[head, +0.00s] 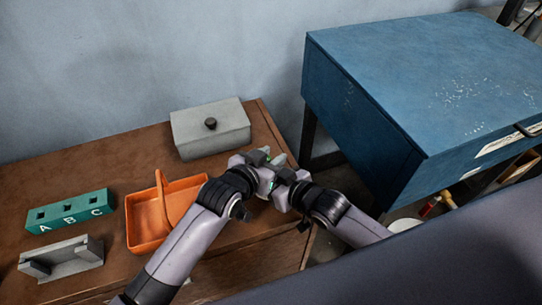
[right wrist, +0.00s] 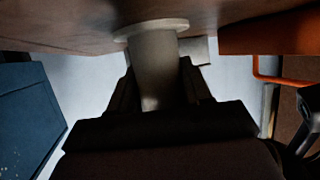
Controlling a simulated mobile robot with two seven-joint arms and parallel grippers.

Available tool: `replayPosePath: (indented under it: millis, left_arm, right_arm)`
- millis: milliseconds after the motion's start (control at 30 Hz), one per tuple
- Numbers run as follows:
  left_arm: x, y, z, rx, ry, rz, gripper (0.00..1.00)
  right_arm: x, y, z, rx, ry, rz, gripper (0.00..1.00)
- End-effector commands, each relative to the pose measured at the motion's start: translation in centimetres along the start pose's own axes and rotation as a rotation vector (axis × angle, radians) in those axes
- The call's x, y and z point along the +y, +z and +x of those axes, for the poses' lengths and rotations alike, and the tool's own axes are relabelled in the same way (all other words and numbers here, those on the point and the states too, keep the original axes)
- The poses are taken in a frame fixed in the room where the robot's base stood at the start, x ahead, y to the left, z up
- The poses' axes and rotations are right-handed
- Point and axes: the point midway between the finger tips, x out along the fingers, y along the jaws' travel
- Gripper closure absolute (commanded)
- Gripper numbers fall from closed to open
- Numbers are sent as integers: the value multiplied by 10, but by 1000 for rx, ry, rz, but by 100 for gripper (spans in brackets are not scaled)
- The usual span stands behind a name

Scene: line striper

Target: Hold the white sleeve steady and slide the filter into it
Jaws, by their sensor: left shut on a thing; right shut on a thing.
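My left gripper (head: 262,172) and my right gripper (head: 284,178) meet closely over the right end of the wooden table. In the right wrist view, the pale white sleeve (right wrist: 156,65), a cylinder with a wide flange (right wrist: 150,27), stands between my right fingers, which are shut on it. The flange lies at the tabletop side; whether it touches the table is unclear. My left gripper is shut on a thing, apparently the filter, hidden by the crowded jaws. I cannot tell how far the filter and sleeve overlap.
A grey box with a black knob (head: 211,130) stands just behind the grippers. An orange tray with a handle (head: 146,236), a teal A-B-C block (head: 70,211) and a grey holder (head: 62,259) are to the left. A blue cabinet (head: 430,85) stands right, across a gap.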

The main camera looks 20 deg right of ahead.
Motion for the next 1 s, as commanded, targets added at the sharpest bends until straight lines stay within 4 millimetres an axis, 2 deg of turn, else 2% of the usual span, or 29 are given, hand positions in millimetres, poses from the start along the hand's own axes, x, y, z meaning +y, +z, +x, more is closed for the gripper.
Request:
replayPosePath:
  millis: [167, 200, 267, 600, 633, 667, 733, 1000]
  left_arm:
    - [2, 2, 0, -6, 3, -1, 100]
    - [2, 2, 0, -5, 3, -1, 52]
    - [2, 2, 0, -4, 4, -1, 36]
    - [6, -2, 0, 4, 11, -6, 36]
    - [6, -2, 0, 4, 11, -7, 50]
    - [7, -2, 0, 4, 12, -7, 45]
    - [7, -3, 0, 6, 12, -7, 49]
    - [7, -5, -2, 10, 12, -7, 50]
  right_arm:
    - [2, -3, 1, 6, 3, 3, 83]
    - [2, -3, 1, 6, 3, 3, 83]
    - [2, -3, 1, 6, 3, 2, 83]
    - [2, -3, 1, 5, 4, 1, 83]
    - [2, -3, 1, 5, 4, 1, 83]
    - [2, -3, 1, 5, 5, 0, 83]
    - [2, -3, 1, 5, 5, 0, 83]
    - [2, -2, 1, 4, 4, 0, 83]
